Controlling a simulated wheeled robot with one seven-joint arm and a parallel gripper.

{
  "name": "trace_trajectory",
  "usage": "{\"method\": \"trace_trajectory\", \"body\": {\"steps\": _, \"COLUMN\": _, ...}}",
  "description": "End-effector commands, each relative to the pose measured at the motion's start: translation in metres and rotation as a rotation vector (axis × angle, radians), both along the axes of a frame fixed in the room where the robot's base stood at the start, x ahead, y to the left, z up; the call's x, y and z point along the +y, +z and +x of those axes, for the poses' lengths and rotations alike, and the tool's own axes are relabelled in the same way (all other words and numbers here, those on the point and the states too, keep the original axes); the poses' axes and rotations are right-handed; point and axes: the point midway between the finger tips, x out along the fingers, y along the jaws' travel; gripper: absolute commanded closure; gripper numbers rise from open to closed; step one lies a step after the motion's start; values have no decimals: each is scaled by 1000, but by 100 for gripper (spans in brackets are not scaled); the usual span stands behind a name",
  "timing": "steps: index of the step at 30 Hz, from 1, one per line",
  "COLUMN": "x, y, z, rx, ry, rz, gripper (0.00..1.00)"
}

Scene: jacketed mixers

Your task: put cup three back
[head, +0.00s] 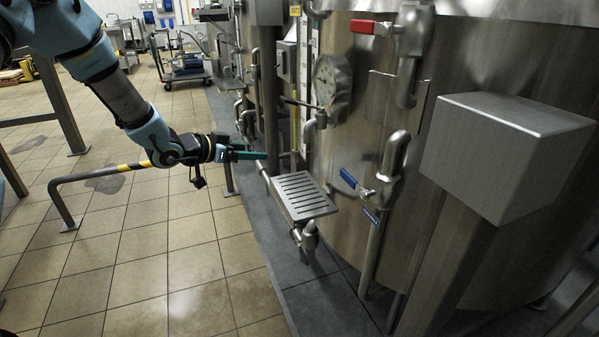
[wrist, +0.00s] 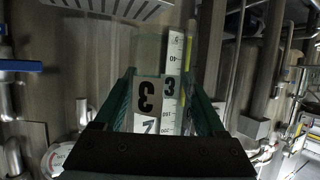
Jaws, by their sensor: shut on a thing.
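My gripper (head: 258,155) reaches out level toward the mixer's front in the head view, above and to the left of a slotted metal tray.
A blue-handled valve (head: 350,180) and pipes stand right of the tray, with a gauge (head: 333,82) and red-handled valve (head: 372,28) above. A grey box on a post (head: 505,150) is at the right.

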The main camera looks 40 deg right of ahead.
Motion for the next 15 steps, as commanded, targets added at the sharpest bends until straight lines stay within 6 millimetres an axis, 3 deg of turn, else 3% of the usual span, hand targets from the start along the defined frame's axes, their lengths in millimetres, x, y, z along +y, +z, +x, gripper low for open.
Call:
{"method": "trace_trajectory", "body": {"steps": 3, "x": -31, "y": -1, "z": -13, "rx": 0, "ry": -4, "rz": -2, "gripper": 82}}
{"method": "trace_trajectory", "body": {"steps": 15, "x": -120, "y": -1, "z": -47, "rx": -1, "ry": 0, "rz": -1, "gripper": 82}}
